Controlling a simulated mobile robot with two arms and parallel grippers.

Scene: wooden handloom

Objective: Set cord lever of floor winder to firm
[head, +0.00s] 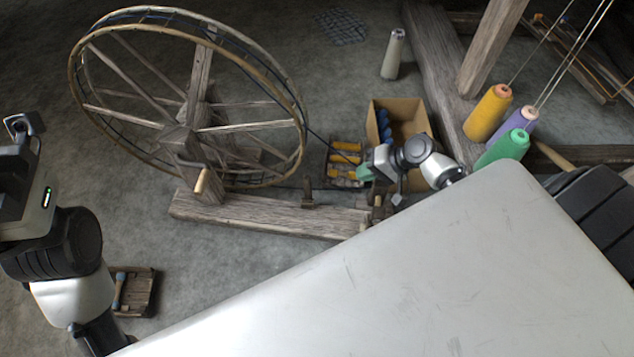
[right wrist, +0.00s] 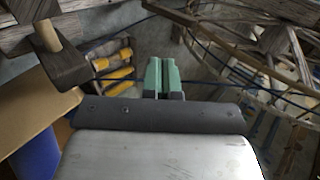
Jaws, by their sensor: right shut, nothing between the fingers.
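The floor winder (head: 270,213) is a large spoked wooden wheel on a long plank base. A small upright wooden piece (head: 308,193) stands on the base, and another wooden fitting (head: 377,212) sits at its right end. In the right wrist view, a dark wooden piece with a pale peg (right wrist: 47,36) is at the upper left. I cannot tell for certain which is the cord lever or its setting. My right gripper (head: 362,174) is shut and empty above the base's right end; its green fingers (right wrist: 161,76) touch nothing visible. My left gripper (head: 22,126) is at the left edge, its fingers unclear.
A cardboard box (head: 412,112) with blue spools and a tray of yellow bobbins (head: 346,172) lie behind my right gripper. Yellow (head: 487,112), purple and green thread cones stand right. A small tool tray (head: 146,291) lies lower left.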

